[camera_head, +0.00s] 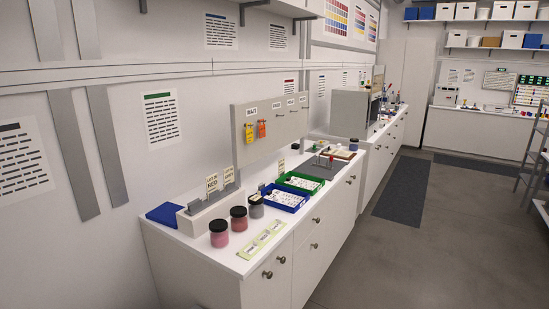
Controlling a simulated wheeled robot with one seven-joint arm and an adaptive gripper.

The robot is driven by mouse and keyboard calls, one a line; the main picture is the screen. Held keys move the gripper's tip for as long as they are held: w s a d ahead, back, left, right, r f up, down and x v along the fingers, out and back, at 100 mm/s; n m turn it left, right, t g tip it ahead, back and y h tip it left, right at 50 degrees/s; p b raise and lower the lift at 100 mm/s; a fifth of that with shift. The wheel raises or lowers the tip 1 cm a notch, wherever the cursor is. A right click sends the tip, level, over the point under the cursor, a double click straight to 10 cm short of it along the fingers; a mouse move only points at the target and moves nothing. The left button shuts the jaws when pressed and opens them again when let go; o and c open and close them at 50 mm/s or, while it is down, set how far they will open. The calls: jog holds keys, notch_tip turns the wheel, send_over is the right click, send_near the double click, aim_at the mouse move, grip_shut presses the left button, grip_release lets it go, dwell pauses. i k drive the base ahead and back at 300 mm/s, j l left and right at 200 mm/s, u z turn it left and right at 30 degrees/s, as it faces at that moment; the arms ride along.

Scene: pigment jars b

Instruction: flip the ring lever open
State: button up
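I cannot make out a ring lever with certainty. A small device with red tops (327,158) stands on a dark grey mat (311,170) toward the far part of the near counter; it is too small to tell whether it has a lever. My gripper is not in view.
The near white counter (215,260) holds three dark-lidded jars (219,236), a blue tray (301,206), a green tray (287,179), a label strip (263,239) and a card holder (207,212). The floor (400,262) at right is open.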

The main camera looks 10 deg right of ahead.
aim_at(331, 159)
jog(key=i+l+u, duration=0.1)
jog(key=l, duration=0.3)
jog(key=i+l+u, duration=0.1)
jog(key=i+l, duration=0.15)
jog(key=l, duration=0.15)
jog(key=i+l+u, duration=0.15)
jog(key=l, duration=0.3)
jog(key=i+l+u, duration=0.1)
jog(key=l, duration=0.35)
jog(key=i+l+u, duration=0.1)
jog(key=l, duration=0.35)
jog(key=i+l+u, duration=0.1)
jog(key=l, duration=0.35)
jog(key=i, duration=1.4)
jog(key=j+u, duration=0.05)
jog(key=j, duration=0.05)
